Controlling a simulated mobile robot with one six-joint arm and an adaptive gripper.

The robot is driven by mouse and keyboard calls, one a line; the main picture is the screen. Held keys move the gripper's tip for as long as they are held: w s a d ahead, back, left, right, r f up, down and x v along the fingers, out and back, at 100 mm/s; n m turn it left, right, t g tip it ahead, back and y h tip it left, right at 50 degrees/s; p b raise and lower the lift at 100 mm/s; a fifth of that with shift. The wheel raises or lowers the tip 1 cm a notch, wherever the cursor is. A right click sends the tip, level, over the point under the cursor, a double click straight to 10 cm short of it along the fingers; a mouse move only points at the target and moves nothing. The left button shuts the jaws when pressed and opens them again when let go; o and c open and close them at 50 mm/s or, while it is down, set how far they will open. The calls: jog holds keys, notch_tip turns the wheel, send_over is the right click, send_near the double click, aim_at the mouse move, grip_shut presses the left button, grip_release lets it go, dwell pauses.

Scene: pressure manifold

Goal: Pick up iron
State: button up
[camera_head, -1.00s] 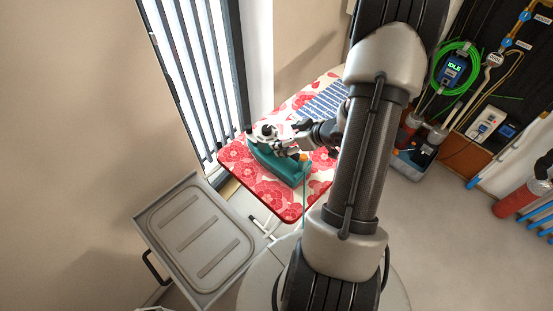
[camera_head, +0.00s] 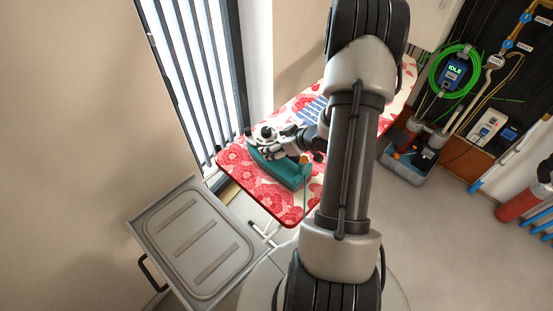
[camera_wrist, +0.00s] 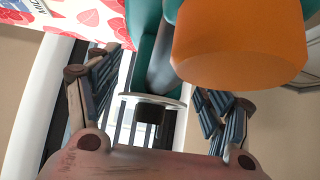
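The teal iron (camera_head: 280,170) rests on the red floral ironing board (camera_head: 262,186) in the head view, with an orange part at its right end. My gripper (camera_head: 266,142) is just above or at the iron's top edge; whether it touches cannot be told. In the wrist view, the orange part (camera_wrist: 240,42) fills the upper right, close to the camera, and partly hides the teal iron (camera_wrist: 142,22). My gripper's fingers (camera_wrist: 150,92) stand apart on either side of the view. The contact between fingers and handle is hidden.
A grey tray-like drawer (camera_head: 232,262) stands left of the board. A window with vertical bars (camera_head: 200,80) is behind. A blue-grey bin (camera_head: 408,166), a green hose (camera_head: 432,72) and a red cylinder (camera_head: 518,203) are at right. Open floor lies between.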

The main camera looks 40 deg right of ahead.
jog(key=shift+w+r, duration=0.1)
grip_shut()
dwell(0.7)
jog(key=shift+d, duration=0.1)
